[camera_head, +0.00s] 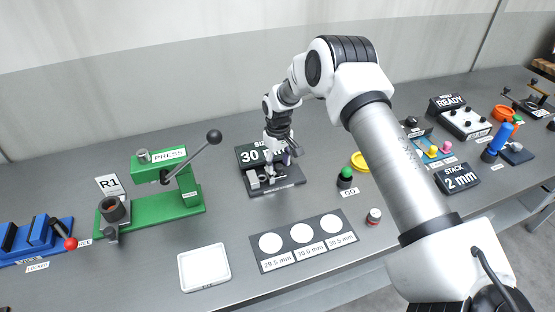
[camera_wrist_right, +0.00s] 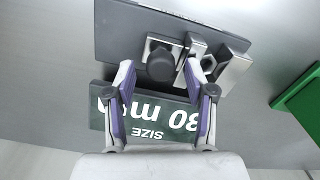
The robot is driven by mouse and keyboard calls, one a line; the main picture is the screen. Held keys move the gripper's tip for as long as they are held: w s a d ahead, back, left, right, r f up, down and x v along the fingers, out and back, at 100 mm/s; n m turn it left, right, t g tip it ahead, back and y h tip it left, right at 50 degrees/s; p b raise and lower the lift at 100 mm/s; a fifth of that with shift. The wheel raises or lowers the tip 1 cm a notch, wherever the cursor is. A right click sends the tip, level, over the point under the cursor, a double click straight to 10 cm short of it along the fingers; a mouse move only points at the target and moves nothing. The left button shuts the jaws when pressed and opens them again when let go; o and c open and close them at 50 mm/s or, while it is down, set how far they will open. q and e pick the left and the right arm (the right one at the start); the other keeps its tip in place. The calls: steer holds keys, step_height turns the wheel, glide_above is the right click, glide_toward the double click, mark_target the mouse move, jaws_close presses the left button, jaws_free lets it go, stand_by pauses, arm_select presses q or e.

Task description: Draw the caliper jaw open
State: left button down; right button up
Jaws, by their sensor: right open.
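The caliper (camera_head: 271,183) is a set of small grey metal blocks on a dark base in the middle of the table. In the right wrist view its dark base plate (camera_wrist_right: 125,35) shows at the top, with a block carrying a round black knob (camera_wrist_right: 160,66) and metal jaw blocks (camera_wrist_right: 228,72) beside it around a hexagonal part (camera_wrist_right: 208,64). My right gripper (camera_wrist_right: 159,72) is open, its two purple-and-grey fingers on either side of the knob. I cannot tell whether they touch it. In the head view the right gripper (camera_head: 283,158) is over the caliper. My left gripper is not in view.
A sign reading SIZE 30 mm (camera_wrist_right: 150,122) stands close beside the caliper. A green press (camera_head: 160,195) stands to the left, a size card with white discs (camera_head: 301,246) in front, and a green GO button (camera_head: 346,174) to the right. A white tray (camera_head: 204,268) lies front left.

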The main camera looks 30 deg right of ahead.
steer(key=shift+w+f, duration=0.15)
steer(key=shift+f, duration=0.05)
steer(key=shift+s+a+r, duration=0.1)
steer(key=shift+s+r, duration=0.15)
steer(key=shift+c, duration=1.1)
steer(key=shift+s+r, duration=0.1)
steer(key=shift+s, duration=0.05)
jaws_close()
steer(key=shift+s+d, duration=0.15)
steer(key=shift+d, duration=0.55)
steer(key=shift+s+d, duration=0.15)
steer(key=shift+d, duration=0.55)
steer(key=shift+o, duration=1.1)
jaws_free()
steer(key=shift+w, duration=0.1)
steer(key=shift+w+d+f, duration=0.1)
steer(key=shift+d+f, duration=0.1)
step_height(320, 180, up, 12)
